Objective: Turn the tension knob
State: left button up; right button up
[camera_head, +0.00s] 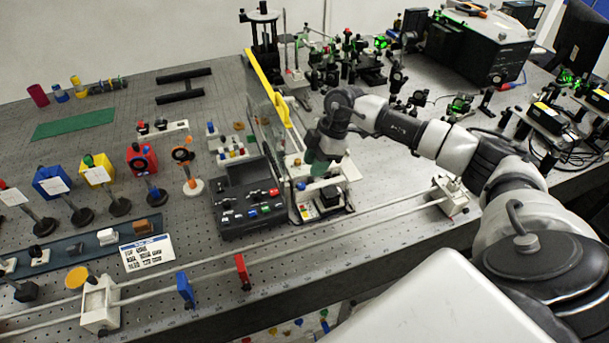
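My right arm reaches in from the right, and its gripper (316,163) points down over a small white and black apparatus (343,171) at the middle of the bench. A dark green part shows at the gripper's fingertips; I cannot tell whether it is touched or held. The fingers are too small and dark to show whether they are open or shut. The apparatus has small blue, yellow and red parts on its front. I cannot single out the tension knob; it may be hidden by the gripper. My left gripper is not in view.
A tall yellow-edged clear panel (268,82) stands just left of the gripper. A black console (230,222) with coloured knobs sits left of the apparatus. A long rail (385,212) runs along the front. Optics crowd the back right. Coloured holders stand at left.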

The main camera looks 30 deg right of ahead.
aim_at(302, 184)
jog(key=x, duration=0.3)
jog(key=shift+w+a+f+p, duration=0.15)
jog(key=shift+w+f+p, duration=0.05)
jog(key=shift+w+p, duration=0.15)
jog(key=x, duration=0.2)
jog(key=shift+a+f, duration=0.1)
jog(key=shift+f, duration=0.25)
jog(key=shift+c, duration=0.4)
grip_shut()
jog(key=shift+w+f+n+g+b, duration=0.1)
jog(key=shift+n+g+b, duration=0.1)
jog(key=shift+n, duration=0.35)
jog(key=shift+w+n+g+b, duration=0.1)
jog(key=shift+n+g, duration=0.1)
jog(key=shift+n, duration=0.35)
jog(key=n+g, duration=0.1)
jog(key=n, duration=0.1)
jog(key=shift+n+b, duration=0.3)
jog(key=shift+b, duration=0.1)
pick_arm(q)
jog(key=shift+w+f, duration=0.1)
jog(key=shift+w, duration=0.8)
